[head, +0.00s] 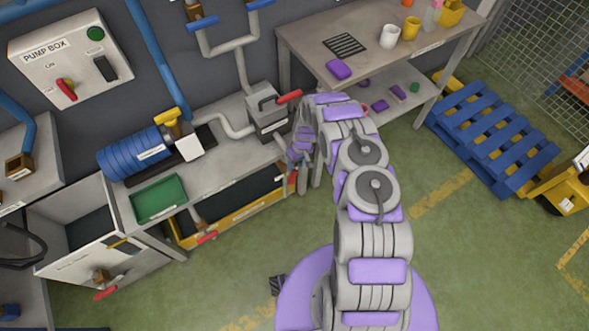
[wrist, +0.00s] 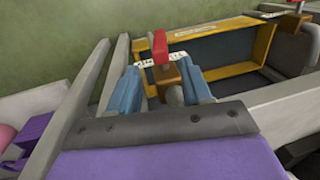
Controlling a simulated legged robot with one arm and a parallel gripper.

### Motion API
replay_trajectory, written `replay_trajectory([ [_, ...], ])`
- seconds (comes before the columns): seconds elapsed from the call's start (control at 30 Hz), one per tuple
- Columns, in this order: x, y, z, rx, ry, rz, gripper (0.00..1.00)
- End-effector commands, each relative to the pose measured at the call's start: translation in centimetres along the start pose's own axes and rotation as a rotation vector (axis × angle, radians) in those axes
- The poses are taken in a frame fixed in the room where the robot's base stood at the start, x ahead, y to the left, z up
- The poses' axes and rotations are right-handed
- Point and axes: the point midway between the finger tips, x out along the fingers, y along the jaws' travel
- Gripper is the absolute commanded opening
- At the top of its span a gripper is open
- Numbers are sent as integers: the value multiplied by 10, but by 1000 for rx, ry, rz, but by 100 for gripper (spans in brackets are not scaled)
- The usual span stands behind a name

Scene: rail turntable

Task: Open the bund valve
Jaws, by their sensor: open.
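In the wrist view, a small valve with a red handle (wrist: 160,46) and a brass-brown body (wrist: 167,73) stands between my gripper's (wrist: 160,78) two blue fingers. The fingers are open, one on each side of the body. I cannot tell whether they touch it. The red handle points up in this view, beyond the fingertips. A white label strip lies behind it, too small to read. In the head view, this red handle (head: 292,182) shows at the bench's right end, and my arm hides most of the gripper.
A yellow-framed bund tray (head: 232,211) sits under the bench (head: 225,165). Another red-handled valve (head: 207,238) is at its front left. A grey box with a red lever (head: 289,97) stands above, close to my arm. Green floor in front is clear.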

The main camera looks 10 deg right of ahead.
Motion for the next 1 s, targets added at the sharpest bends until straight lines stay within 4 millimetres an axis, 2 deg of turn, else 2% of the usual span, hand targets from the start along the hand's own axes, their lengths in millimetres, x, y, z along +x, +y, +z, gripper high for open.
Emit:
replay_trajectory([
  [0.03, -13, 0, 1, 1, -1, 1, 49],
  [0.2, -50, 1, -1, 1, 1, 1, 49],
  [0.4, -81, 0, 0, 2, -1, 0, 49],
  [0.6, -94, 0, 1, 2, -3, -1, 49],
  [1.0, -95, 0, 0, 2, -2, -1, 49],
])
